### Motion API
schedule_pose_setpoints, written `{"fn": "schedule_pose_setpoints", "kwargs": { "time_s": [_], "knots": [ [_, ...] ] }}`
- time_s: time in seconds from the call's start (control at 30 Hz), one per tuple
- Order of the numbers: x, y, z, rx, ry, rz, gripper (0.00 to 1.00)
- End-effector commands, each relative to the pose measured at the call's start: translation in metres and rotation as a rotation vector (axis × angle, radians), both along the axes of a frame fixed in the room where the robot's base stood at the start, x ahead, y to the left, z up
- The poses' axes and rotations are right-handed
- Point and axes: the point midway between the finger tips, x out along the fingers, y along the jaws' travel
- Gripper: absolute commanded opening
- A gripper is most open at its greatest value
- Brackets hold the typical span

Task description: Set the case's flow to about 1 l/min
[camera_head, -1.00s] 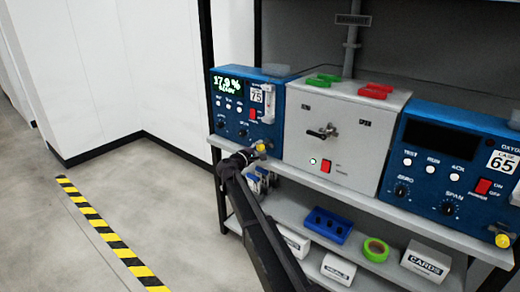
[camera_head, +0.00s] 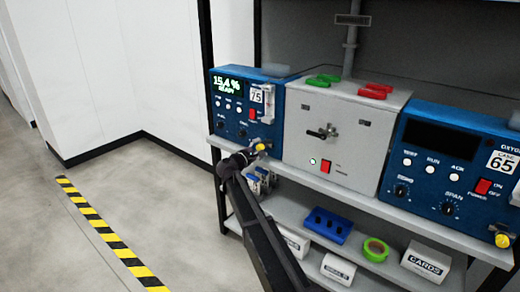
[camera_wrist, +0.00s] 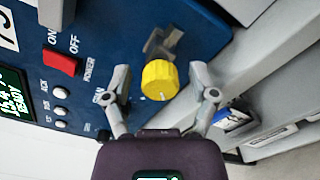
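The blue case labelled 75 (camera_head: 230,131) stands at the left end of the shelf, its display (camera_head: 227,86) lit and reading 15.4 % READY. Its clear flow tube (camera_head: 269,104) is at the upper right of the front; I cannot read the float level. The yellow knob (camera_wrist: 159,79) is at the lower right of the front, also in the head view (camera_head: 260,147). My gripper (camera_wrist: 160,73) is open in front of the knob, one finger on each side with gaps. In the head view my gripper (camera_head: 246,154) partly covers the knob's left side.
A grey box (camera_head: 335,128) with a black handle stands right of the case, green and red pieces on top. Another blue case, labelled 65 (camera_head: 425,185), is dark at the right. The lower shelf holds boxes, a blue holder (camera_head: 327,225) and green tape (camera_head: 375,250).

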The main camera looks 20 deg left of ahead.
Motion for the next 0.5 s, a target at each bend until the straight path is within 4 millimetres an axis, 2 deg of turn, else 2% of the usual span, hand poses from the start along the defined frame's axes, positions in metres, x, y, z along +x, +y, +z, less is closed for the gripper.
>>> {"fn": "schedule_pose_setpoints", "kwargs": {
  "time_s": [0.33, 0.5],
  "knots": [
    [-0.002, 0.001, 0.000, 0.001, 0.001, 0.000, 0.76],
    [-0.011, 0.004, 0.000, 0.001, 0.000, 0.001, 0.76]
  ]
}}
